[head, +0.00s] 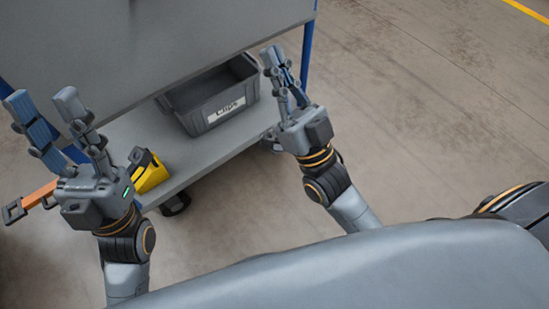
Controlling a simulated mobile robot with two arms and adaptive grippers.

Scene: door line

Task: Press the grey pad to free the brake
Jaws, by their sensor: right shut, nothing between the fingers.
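An orange bar (38,195) with a dark grey end piece (13,212) sticks out at the left of the cart, low down. I cannot tell whether that end piece is the grey pad; no other pad is clear. My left gripper (45,105) is open and empty, its fingers spread in front of the cart's left part. The orange bar shows beside and behind its palm. My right gripper (272,54) is shut and empty, pointing up beside the cart's right end, near a blue post.
The cart has a grey top (150,40) and a lower shelf (215,155). On the shelf are a dark bin (200,125) labelled "clips" and a yellow and black object (151,173). A caster (176,204) is underneath. The concrete floor (440,110) at right is clear.

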